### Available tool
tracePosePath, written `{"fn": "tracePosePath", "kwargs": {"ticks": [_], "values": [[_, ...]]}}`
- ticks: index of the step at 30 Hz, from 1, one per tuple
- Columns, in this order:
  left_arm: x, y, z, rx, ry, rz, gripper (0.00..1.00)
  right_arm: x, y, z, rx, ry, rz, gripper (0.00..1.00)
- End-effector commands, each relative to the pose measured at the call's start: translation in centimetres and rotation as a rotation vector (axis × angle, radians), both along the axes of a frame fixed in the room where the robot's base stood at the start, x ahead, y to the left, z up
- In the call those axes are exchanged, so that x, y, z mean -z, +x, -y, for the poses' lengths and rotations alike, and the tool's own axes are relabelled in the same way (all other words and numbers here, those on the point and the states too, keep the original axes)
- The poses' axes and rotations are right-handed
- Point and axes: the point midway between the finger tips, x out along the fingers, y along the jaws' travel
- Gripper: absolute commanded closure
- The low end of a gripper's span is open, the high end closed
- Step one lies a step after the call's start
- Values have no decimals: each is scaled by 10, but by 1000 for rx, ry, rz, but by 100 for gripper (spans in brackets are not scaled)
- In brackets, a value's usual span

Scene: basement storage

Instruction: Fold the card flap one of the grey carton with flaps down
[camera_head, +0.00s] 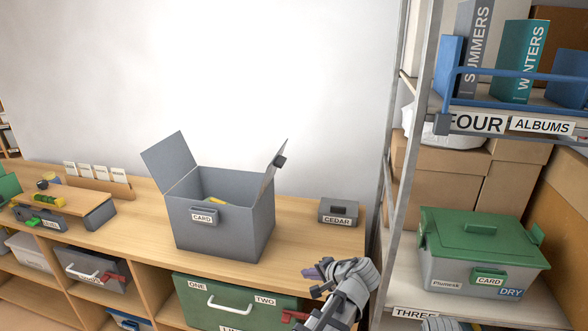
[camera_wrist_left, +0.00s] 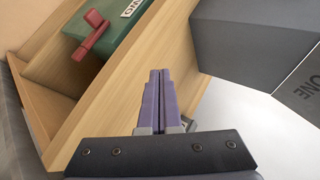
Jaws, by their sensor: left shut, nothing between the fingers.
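The grey carton (camera_head: 236,226), labelled CARD, stands on the wooden bench with its top open. Its left flap (camera_head: 168,160) stands up and leans outward. Its right flap (camera_head: 269,170) also stands up, tilted outward, with a dark tab near its upper edge. In the left wrist view, the carton's grey side (camera_wrist_left: 250,40) shows at upper right, and a flap marked ONE (camera_wrist_left: 300,86) adjoins it. My left gripper (camera_head: 314,273) is to the right of the carton near the bench's front edge, apart from it. Its purple fingers (camera_wrist_left: 160,88) are shut and empty.
A small grey CEDAR box (camera_head: 338,212) sits right of the carton on the bench. A green drawer (camera_head: 232,301) is below the bench top. A metal shelf post (camera_head: 404,150) rises to the right. Bench surface between the carton and the CEDAR box is clear.

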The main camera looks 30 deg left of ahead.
Motion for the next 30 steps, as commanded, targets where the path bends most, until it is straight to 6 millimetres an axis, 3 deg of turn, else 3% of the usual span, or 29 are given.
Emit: {"fn": "tracePosePath", "kwargs": {"ticks": [8, 13, 18, 24, 30], "values": [[-58, 30, -21, 67, 282, 32, 100, -6, 0, 0, 0, 0, 0, 100], [-122, 58, -26, 138, 572, 50, 100, -12, 0, 0, 0, 0, 0, 100], [-178, 79, -16, 202, 832, 53, 100, -15, 0, 0, 0, 1, 0, 100], [-205, 88, -5, 232, 967, 51, 100, -17, 0, 0, 0, 1, 0, 100], [-208, 90, -6, 235, 980, 50, 100, -17, 0, 0, 0, 1, 0, 100]]}}
